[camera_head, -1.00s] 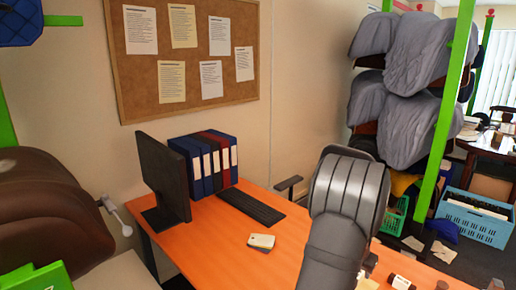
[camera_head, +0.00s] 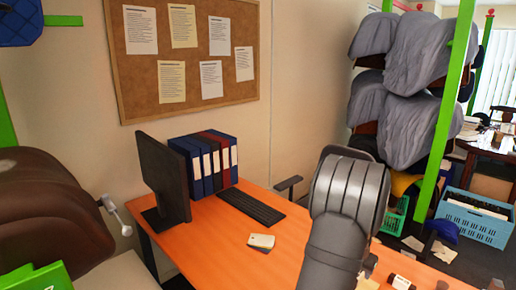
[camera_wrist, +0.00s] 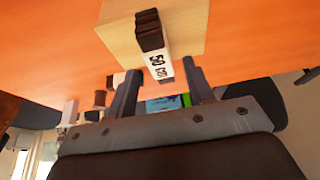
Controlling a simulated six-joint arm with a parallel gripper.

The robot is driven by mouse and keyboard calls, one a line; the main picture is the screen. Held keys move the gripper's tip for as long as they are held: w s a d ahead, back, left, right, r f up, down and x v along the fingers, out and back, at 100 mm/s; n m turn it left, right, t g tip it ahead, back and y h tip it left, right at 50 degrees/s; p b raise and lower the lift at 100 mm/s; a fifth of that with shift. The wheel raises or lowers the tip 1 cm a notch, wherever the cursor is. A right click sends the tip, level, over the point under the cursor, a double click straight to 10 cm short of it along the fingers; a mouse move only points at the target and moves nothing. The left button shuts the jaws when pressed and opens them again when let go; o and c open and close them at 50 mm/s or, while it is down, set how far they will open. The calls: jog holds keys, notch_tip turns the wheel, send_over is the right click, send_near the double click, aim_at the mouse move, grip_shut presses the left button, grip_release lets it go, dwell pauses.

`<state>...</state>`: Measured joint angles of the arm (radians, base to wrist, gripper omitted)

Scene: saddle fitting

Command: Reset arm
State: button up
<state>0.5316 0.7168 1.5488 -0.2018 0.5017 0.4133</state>
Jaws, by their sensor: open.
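My gripper (camera_wrist: 163,92) shows in the wrist view with its two dark fingers spread apart and nothing held between them. The fingers point toward the orange desk (camera_wrist: 50,55). Beyond the fingertips a light wooden block (camera_wrist: 185,25) sits on the desk, with a dark piece and a white label reading "50 cm" on it. The block appears apart from the fingers. In the head view my grey arm rises in front of the desk (camera_head: 245,240), and the gripper itself is hidden there.
Small items, including a brown cylinder (camera_head: 402,283), lie at the right. Racks of covered saddles (camera_head: 410,50) stand behind. A brown saddle (camera_head: 50,215) is at the left.

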jog(key=x, duration=0.3)
jog(key=shift+w+d, duration=0.15)
notch_tip(320, 180, up, 4)
jog(key=shift+f, duration=0.2)
jog(key=s+d+r, duration=0.5)
jog(key=s+r, duration=0.2)
jog(key=s, duration=0.3)
jog(key=s+d+f, duration=0.3)
jog(key=s+d, duration=0.5)
jog(key=d, duration=0.1)
jog(key=s+d+f, duration=0.4)
jog(key=s+d, duration=0.4)
jog(key=d, duration=0.1)
jog(key=w+f, duration=0.3)
jog(key=w, duration=0.2)
jog(key=shift+m, duration=0.4)
jog(key=shift+w, duration=0.1)
